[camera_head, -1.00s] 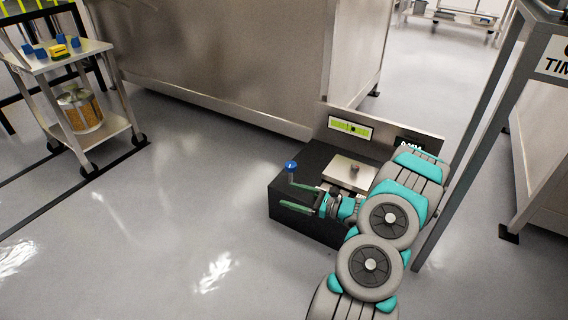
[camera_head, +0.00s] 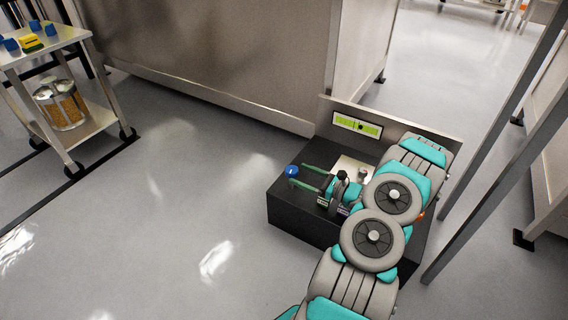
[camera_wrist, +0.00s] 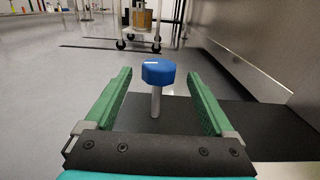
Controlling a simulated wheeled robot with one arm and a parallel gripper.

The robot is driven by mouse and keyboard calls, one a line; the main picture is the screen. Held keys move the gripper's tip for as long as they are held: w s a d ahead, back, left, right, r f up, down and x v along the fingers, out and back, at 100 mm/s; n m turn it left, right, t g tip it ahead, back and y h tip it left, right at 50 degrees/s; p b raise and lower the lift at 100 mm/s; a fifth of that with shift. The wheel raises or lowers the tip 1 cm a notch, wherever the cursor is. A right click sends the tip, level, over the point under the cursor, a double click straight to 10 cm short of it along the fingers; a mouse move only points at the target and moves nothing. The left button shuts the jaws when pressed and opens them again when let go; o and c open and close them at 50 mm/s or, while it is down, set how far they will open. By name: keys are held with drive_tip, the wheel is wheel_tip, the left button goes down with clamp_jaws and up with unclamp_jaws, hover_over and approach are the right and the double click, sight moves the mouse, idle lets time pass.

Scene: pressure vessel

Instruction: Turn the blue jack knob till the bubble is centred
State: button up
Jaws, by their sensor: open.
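The blue jack knob (camera_head: 292,171) sits on a metal stem at the left end of the black base block (camera_head: 292,217). In the wrist view the knob (camera_wrist: 158,72) stands upright, with a white mark on its top, in the gap between the green fingers. My gripper (camera_head: 299,176) is open around the knob, and neither finger appears to touch it; the wrist view shows the gripper (camera_wrist: 160,85) too. The yellow-green bubble level (camera_head: 357,126) is on the upright plate behind the block. Its dark bubble mark is near the middle, too small to judge exactly.
A metal cart (camera_head: 93,128) with blue and yellow items stands at the left. A large steel vessel or cabinet wall (camera_head: 215,60) is behind the block. A grey frame post (camera_head: 500,150) stands at the right. Floor left of the block is clear.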

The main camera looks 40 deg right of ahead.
sight(286, 168)
drive_tip(key=x, duration=0.7)
drive_tip(key=shift+w+a, duration=0.1)
drive_tip(key=shift+w, duration=0.05)
drive_tip(key=shift+c, duration=0.3)
drive_tip(key=c, duration=1.3)
